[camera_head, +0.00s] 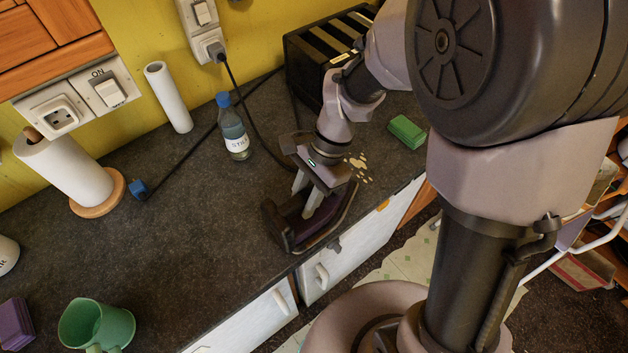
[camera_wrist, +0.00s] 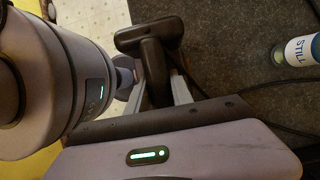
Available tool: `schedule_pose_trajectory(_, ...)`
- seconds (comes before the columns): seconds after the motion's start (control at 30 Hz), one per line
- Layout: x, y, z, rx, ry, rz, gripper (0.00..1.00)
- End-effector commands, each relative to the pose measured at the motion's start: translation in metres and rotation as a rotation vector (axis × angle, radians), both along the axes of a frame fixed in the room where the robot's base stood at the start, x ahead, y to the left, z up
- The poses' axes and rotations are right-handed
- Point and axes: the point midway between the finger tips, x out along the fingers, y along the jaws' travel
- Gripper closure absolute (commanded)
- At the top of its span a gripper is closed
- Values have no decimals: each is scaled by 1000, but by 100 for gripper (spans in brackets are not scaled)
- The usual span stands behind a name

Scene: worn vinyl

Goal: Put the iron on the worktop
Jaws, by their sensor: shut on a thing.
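The dark iron (camera_head: 288,234), black with a purple tint, is at the front edge of the worktop (camera_head: 200,240) in the head view. My gripper (camera_head: 308,204) points down over it, its two pale fingers shut on the iron. In the wrist view the iron (camera_wrist: 135,38) shows as a dark shape by the fingers of my gripper (camera_wrist: 160,88). Part of the iron is hidden behind my gripper. I cannot tell whether its underside touches the worktop or hangs just above it.
A bottle (camera_head: 233,130) stands behind the iron, near a black toaster (camera_head: 310,62) and trailing cables. A green sponge (camera_head: 407,131) lies to the right, past pale spots. A green mug (camera_head: 95,325) and paper roll (camera_head: 65,172) are left. The middle worktop is clear.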

Motion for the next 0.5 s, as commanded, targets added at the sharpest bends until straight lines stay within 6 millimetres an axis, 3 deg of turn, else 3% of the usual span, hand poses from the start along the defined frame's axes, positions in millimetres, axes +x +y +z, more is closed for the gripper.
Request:
schedule_pose_trajectory(0.1, 30, 11, -4, 1, 1, 0, 100)
schedule_pose_trajectory(0.2, 46, 16, -5, 1, 0, 0, 100)
schedule_pose_trajectory(0.43, 62, 22, -5, 1, -2, -1, 100)
schedule_pose_trajectory(0.5, 62, 22, -16, 0, 2, -1, 100)
